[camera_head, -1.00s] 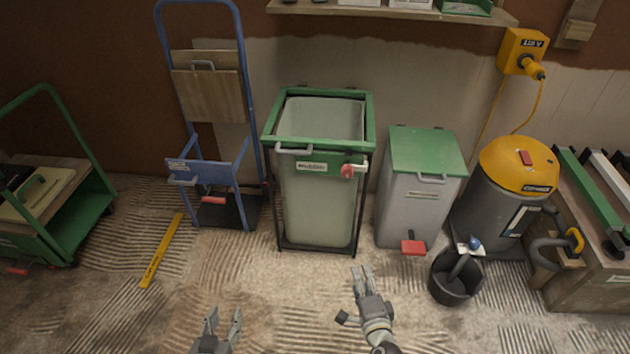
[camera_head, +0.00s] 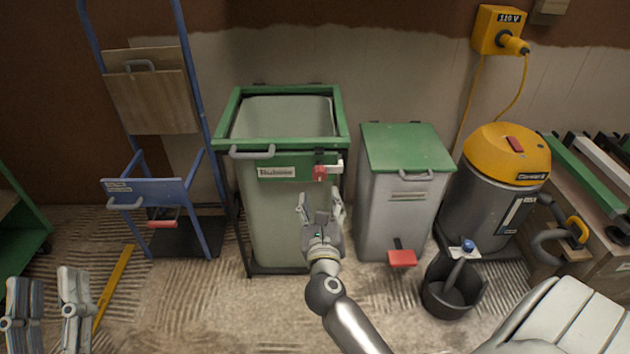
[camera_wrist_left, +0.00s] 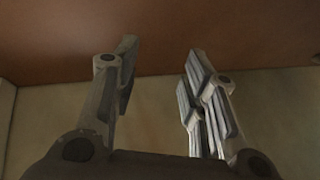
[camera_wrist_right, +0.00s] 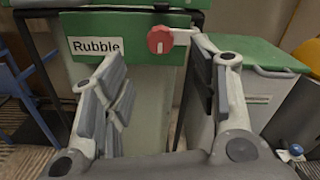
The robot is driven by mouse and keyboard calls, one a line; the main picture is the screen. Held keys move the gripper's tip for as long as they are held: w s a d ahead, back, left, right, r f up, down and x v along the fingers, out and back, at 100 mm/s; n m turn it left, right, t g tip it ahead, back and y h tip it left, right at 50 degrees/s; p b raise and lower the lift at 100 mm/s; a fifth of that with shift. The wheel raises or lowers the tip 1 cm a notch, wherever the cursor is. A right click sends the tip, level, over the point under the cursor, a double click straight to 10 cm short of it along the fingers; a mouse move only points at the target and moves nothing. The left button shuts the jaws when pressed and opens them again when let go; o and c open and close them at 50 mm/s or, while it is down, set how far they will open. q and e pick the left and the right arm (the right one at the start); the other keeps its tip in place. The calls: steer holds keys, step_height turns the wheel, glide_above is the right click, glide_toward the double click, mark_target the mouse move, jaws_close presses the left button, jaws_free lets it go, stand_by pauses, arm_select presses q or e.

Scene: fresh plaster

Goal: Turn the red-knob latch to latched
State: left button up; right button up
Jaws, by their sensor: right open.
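The red-knob latch (camera_head: 320,172) sits at the right end of the green front band of the rubble bin (camera_head: 250,146). Its red knob (camera_wrist_right: 160,40) and a pale bar to its right show in the right wrist view. My right gripper (camera_head: 320,202) is open and empty, just below and in front of the latch, apart from it. In the right wrist view the knob lies beyond and between the fingertips (camera_wrist_right: 158,68). My left gripper (camera_head: 45,290) is open and empty at the lower left, far from the bin; its spread fingers also show in the left wrist view (camera_wrist_left: 160,68).
A grey bin with a green lid (camera_head: 405,150) and a red pedal (camera_head: 401,258) stands to the right. A black bucket (camera_head: 452,290) and a yellow-topped vacuum (camera_head: 507,160) stand beyond it. A blue hand truck (camera_head: 165,190) stands left. A yellow level (camera_head: 113,285) lies on the floor.

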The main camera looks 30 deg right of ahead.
mark_target(319, 177)
steer(key=b+x, duration=0.1)
steer(key=x, duration=0.7)
steer(key=shift+a, duration=0.1)
arm_select(q)
steer(key=s+r+t+h, duration=0.1)
steer(key=s+r+t, duration=0.3)
steer(key=r, duration=0.1)
steer(key=shift+s+a+h, duration=0.2)
steer(key=shift+h, duration=0.1)
arm_select(e)
steer(key=shift+w+d, duration=0.3)
steer(key=shift+w, duration=0.1)
arm_select(q)
steer(key=shift+r, duration=0.1)
arm_select(e)
steer(key=c, duration=1)
